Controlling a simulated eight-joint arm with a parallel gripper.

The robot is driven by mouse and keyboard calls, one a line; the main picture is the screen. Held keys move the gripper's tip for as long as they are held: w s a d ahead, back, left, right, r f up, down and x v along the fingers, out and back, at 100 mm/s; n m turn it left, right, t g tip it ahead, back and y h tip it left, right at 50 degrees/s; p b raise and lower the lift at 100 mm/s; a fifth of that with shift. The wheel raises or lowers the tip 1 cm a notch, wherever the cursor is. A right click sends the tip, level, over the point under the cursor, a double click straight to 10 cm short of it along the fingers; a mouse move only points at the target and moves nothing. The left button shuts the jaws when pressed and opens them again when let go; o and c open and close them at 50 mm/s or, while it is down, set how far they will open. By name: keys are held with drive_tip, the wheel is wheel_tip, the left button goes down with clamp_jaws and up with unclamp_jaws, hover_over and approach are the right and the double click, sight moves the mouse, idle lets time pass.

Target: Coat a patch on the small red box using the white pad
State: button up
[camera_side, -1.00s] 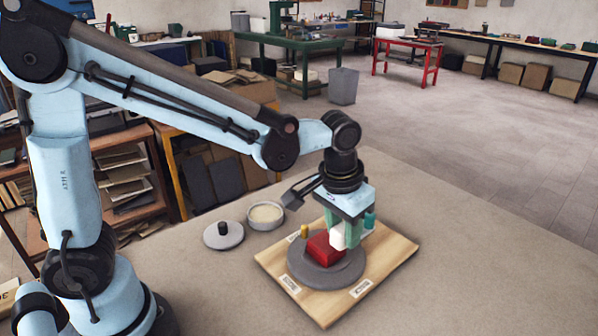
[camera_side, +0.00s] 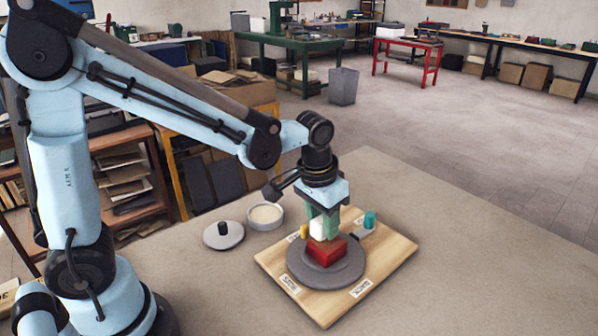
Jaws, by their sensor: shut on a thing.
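The small red box (camera_side: 327,251) sits on a round grey turntable (camera_side: 345,277), which rests on a wooden board (camera_side: 397,245) with small labels. My gripper (camera_side: 319,222) is shut on the white pad (camera_side: 317,229) and points down over the left back part of the box. The pad's lower end appears to meet the box's top or back edge; I cannot tell whether it presses on it. No coated patch can be made out on the box at this size.
A round dish of pale material (camera_side: 265,214) and a grey lid with a black knob (camera_side: 223,234) stand left of the board. A teal piece (camera_side: 370,220) and a yellow peg (camera_side: 304,231) stand at the board's back. The table's right side is clear.

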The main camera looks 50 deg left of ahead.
drive_tip(key=d, duration=0.5)
drive_tip(key=shift+w, duration=0.1)
drive_tip(key=shift+d, duration=0.2)
drive_tip(key=shift+s+a, duration=0.25)
drive_tip(key=shift+s, duration=0.15)
drive_tip(key=shift+a, duration=3.1)
drive_tip(key=shift+d, duration=3.25)
wheel_tip(320, 180, up, 8)
